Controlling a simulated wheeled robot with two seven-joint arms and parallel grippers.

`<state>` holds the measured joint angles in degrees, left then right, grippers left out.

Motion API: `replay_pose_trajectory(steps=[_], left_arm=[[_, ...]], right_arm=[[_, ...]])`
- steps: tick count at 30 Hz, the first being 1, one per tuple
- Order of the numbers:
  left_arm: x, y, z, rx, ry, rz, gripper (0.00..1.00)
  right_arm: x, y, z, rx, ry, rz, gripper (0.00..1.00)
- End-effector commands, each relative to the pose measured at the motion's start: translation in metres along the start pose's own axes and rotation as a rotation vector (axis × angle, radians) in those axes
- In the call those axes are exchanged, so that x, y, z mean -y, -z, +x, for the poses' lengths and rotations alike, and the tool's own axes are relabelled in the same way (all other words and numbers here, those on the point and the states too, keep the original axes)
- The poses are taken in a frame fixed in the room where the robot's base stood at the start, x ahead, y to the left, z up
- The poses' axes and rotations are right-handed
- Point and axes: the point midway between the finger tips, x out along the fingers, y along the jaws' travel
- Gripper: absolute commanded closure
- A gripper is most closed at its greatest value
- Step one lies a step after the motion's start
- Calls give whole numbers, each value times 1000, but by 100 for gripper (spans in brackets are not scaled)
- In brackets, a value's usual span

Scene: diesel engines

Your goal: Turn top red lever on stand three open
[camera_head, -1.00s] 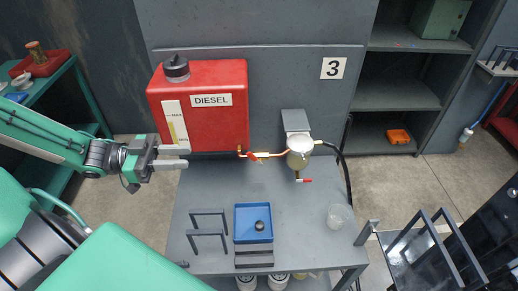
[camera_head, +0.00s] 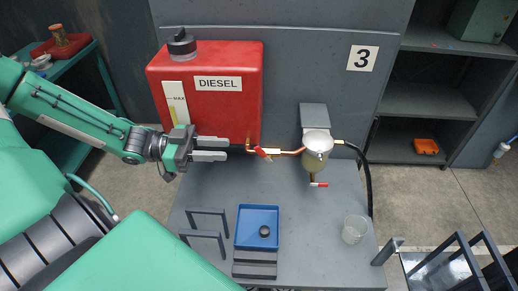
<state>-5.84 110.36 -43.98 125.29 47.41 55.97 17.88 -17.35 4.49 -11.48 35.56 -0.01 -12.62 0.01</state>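The top red lever (camera_head: 263,153) sits on the copper fuel line just below the lower right corner of the red diesel tank (camera_head: 205,95). It is tilted, running down to the right across the pipe. A second red lever (camera_head: 318,184) is lower, under the filter bowl (camera_head: 317,152). The stand bears the number three sign (camera_head: 362,59). My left gripper (camera_head: 226,149) is open and empty, its two fingers pointing right toward the top lever, a short gap from it. It covers part of the tank's lower edge. My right gripper is not in view.
A blue tray (camera_head: 257,213) with a small dark round thing stands on the grey stand top (camera_head: 320,225). Grey brackets (camera_head: 207,226) stand to its left, a clear cup (camera_head: 354,229) to its right. A black hose (camera_head: 367,180) runs down right of the filter.

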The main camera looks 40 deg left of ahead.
Motion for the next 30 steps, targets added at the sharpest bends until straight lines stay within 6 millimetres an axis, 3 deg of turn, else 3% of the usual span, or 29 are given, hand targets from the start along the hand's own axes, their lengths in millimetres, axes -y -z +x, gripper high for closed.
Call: replay_pose_trajectory(steps=[6,15,30], left_arm=[[-1,-1,36,-3,0,-3,71],[0,-3,73,-2,2,-1,71],[0,-1,97,1,1,-1,71]], right_arm=[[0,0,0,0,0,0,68],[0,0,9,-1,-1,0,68],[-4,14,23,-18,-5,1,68]])
